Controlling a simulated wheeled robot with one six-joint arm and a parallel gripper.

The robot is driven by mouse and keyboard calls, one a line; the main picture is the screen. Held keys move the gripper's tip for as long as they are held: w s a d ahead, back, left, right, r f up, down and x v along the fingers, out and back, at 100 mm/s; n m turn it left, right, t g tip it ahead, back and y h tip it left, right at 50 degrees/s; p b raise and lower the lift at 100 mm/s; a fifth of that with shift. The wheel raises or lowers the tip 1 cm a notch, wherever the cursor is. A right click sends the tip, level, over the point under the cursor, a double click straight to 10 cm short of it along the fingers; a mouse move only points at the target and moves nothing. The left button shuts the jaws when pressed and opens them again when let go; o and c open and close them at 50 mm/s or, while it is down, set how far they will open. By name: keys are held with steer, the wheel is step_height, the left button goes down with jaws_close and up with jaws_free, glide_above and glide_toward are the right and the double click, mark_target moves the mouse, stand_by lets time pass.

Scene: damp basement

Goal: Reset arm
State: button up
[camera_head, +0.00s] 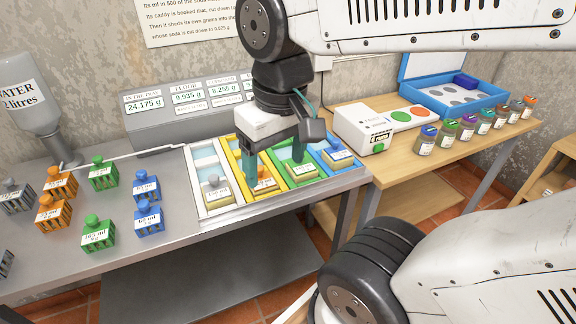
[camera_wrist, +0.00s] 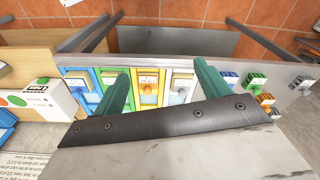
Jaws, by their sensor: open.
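My gripper (camera_head: 275,165) hangs over the row of coloured trays, fingers pointing down. In the wrist view its two green fingers (camera_wrist: 160,92) stand wide apart with nothing held between them. Below are a white tray (camera_head: 197,172), a yellow tray (camera_head: 228,158), a green tray (camera_head: 274,160) and a blue tray (camera_head: 328,147), side by side on the grey bench. The fingers partly hide the yellow and green trays.
Several orange, green, blue and grey caddies (camera_head: 97,232) stand on the bench at left, near a water bottle (camera_head: 38,100). A display panel (camera_head: 190,105) stands behind. At right, a wooden table bears a white device (camera_head: 364,128), a blue case (camera_head: 425,68) and several jars (camera_head: 468,127).

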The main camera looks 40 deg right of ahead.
steer(key=shift+s+d+f, duration=0.1)
steer(key=shift+s+f, duration=0.05)
steer(key=shift+s, duration=0.5)
steer(key=shift+s+d+f, duration=0.1)
steer(key=shift+s, duration=0.55)
